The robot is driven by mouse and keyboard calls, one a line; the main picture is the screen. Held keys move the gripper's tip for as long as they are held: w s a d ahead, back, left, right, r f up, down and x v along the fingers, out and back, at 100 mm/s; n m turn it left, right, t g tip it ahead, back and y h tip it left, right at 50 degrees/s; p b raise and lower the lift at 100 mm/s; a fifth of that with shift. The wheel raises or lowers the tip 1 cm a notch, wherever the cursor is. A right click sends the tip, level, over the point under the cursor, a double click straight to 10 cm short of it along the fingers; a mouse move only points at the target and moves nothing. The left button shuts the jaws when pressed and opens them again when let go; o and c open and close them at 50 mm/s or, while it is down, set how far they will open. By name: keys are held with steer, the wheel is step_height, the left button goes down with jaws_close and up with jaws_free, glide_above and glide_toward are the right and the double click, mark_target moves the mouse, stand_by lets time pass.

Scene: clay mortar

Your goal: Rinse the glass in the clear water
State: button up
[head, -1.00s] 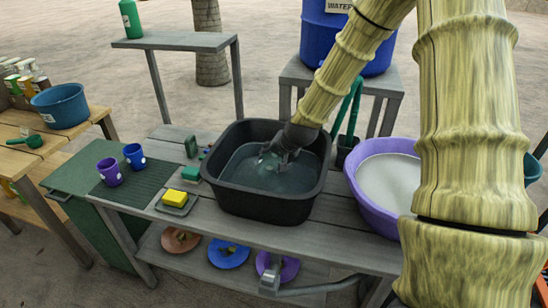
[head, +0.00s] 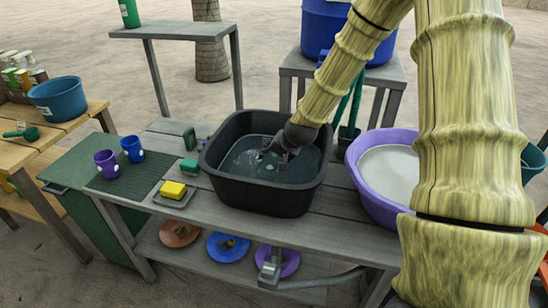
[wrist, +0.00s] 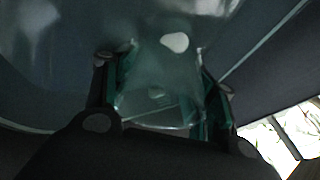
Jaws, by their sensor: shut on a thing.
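A black tub (head: 222,191) of clear water (head: 246,160) stands in the middle of the grey bench. My gripper (head: 270,158) reaches down into this tub from the upper right. In the wrist view my gripper (wrist: 162,95) is shut on a clear glass (wrist: 155,105), with a dark finger on each side of it. The glass is see-through, and pale spots show on or behind it. In the head view the glass is hard to make out against the water. I cannot tell how deep it sits in the water.
A purple basin (head: 365,205) of cloudy whitish liquid stands right of the tub. Purple (head: 107,163) and blue (head: 133,149) cups stand on a dark mat at the left. A yellow sponge (head: 173,189) lies on a tray by the tub. A blue barrel (head: 320,25) stands behind.

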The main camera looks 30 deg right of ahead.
steer(key=shift+f, duration=0.45)
steer(key=shift+r, duration=0.2)
stand_by(0.5)
